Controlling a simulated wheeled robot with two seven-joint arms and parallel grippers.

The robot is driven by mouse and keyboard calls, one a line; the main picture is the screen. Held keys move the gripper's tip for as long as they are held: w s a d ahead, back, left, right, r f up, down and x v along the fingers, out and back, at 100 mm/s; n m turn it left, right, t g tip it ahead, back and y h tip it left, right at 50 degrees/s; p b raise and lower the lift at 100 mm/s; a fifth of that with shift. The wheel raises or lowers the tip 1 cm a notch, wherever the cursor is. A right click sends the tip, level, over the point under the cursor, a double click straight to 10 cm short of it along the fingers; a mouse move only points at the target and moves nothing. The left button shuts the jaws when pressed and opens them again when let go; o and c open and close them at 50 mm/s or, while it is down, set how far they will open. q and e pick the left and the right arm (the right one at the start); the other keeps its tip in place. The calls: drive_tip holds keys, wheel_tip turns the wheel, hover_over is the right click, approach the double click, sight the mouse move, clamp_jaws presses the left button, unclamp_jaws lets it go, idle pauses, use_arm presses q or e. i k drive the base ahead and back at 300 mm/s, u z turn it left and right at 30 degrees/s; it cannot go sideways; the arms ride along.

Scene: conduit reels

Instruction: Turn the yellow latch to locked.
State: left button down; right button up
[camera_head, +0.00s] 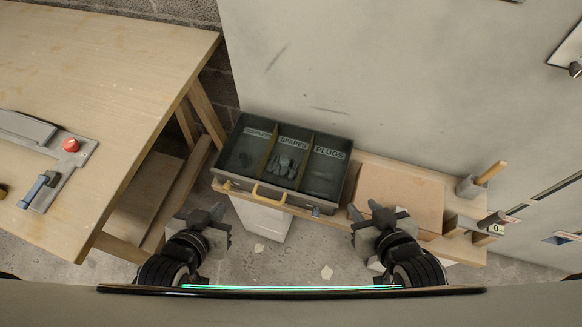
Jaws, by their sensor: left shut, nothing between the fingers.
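A small yellow piece (227,186), which looks like the latch, is at the front left corner of the three-compartment tray (236,140). It is too small to tell which way it is turned. A yellow handle (270,193) is on the tray's front. My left gripper (217,212) is shut and empty, a little in front of and left of the yellow piece, seemingly apart from it. My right gripper (364,209) is open and empty, in front of the tray's right end and the brown board.
The tray has compartments labelled couplers, spares and plugs; grey pieces (285,163) lie in the middle one. A brown board (400,196) is right of it on the wooden bench. A wooden table (110,70) with a red button (71,145) stands left.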

sight(227, 187)
drive_tip(key=z, duration=2)
drive_tip(key=k, duration=0.8)
drive_tip(key=u, duration=1.4)
drive_tip(key=i, duration=0.55)
drive_tip(key=u, duration=0.05)
drive_tip(key=k, duration=1.05)
drive_tip(key=z, duration=0.8)
drive_tip(key=i, duration=0.9)
drive_tip(key=u, duration=1.75)
